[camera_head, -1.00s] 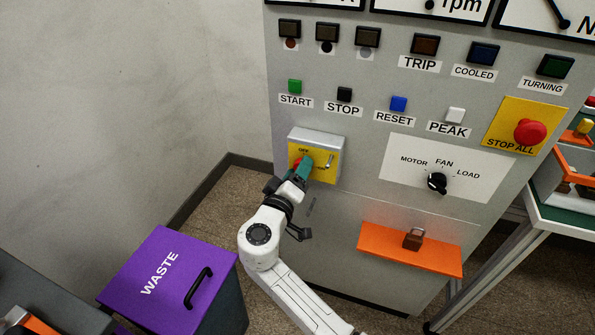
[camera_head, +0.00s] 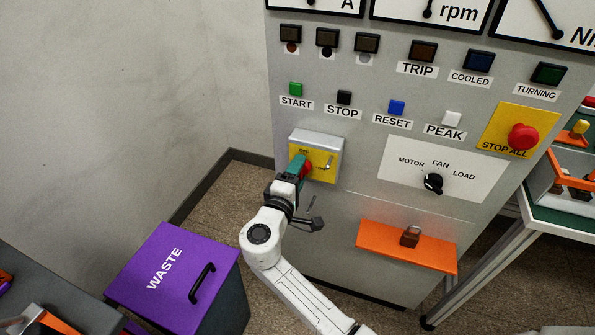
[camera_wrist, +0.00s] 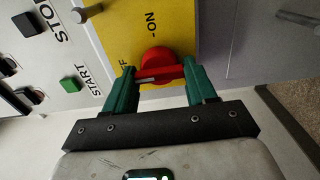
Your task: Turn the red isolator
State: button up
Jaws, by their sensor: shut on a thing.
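The red isolator (camera_wrist: 158,66) is a round red knob with a raised bar across it, on a yellow plate (camera_wrist: 130,25) marked ON. In the head view its red (camera_head: 307,168) shows beside my gripper (camera_head: 298,167), on the yellow plate of a grey box on the panel. In the wrist view my gripper (camera_wrist: 160,76) has its two green fingers on either side of the bar, shut on it. The bar lies nearly level in the wrist view. The OFF lettering is partly hidden by a finger.
An orange shelf (camera_head: 405,245) with a brown padlock (camera_head: 410,236) juts out lower right. A purple waste bin (camera_head: 165,275) stands left of my arm. START (camera_head: 296,89) and STOP (camera_head: 344,97) buttons sit above the box.

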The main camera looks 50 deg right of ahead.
jog(key=shift+w, duration=0.1)
dwell(0.3)
jog(key=o, duration=0.8)
jog(key=v, duration=1)
jog(key=shift+a, duration=0.4)
